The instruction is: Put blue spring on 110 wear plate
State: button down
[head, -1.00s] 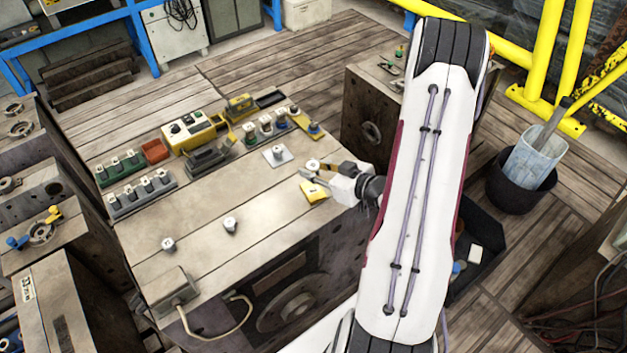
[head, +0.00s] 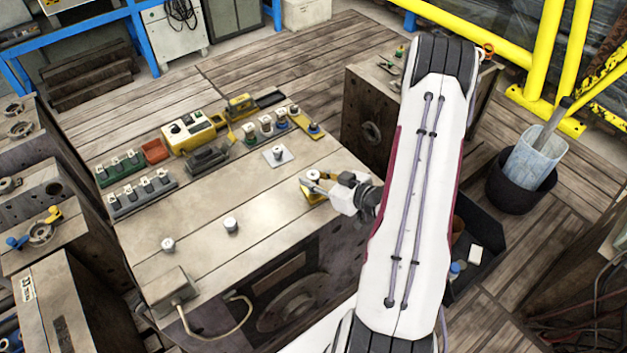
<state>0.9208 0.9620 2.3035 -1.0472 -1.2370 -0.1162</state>
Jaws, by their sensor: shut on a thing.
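My gripper (head: 317,181) is shut on a small pale-topped piece (head: 313,174) at the front right of the bench block. The piece's side colour is mostly hidden by the fingers, so I cannot tell if it is blue. A yellow plate (head: 306,194) lies just under the gripper, partly covered; I cannot tell whether the held piece touches it. A pale plate (head: 286,159) to the left bears another small piece (head: 278,152). A second yellow plate (head: 315,135) with a piece on it lies at the back right. No plate number is readable.
Behind stand several pale-topped pieces on coloured bases (head: 266,124), a yellow device (head: 195,134), an orange tray (head: 155,151), and green (head: 123,172) and grey (head: 145,199) racks. Two loose pieces (head: 231,226) (head: 168,244) stand at front left.

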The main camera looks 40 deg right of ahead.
jog(key=shift+f, duration=0.55)
jog(key=shift+f, duration=0.15)
jog(key=c, duration=1.8)
grip_release()
jog(key=shift+o, duration=0.2)
jog(key=shift+r, duration=0.2)
jog(key=v, duration=1.2)
jog(key=shift+a+f, duration=0.1)
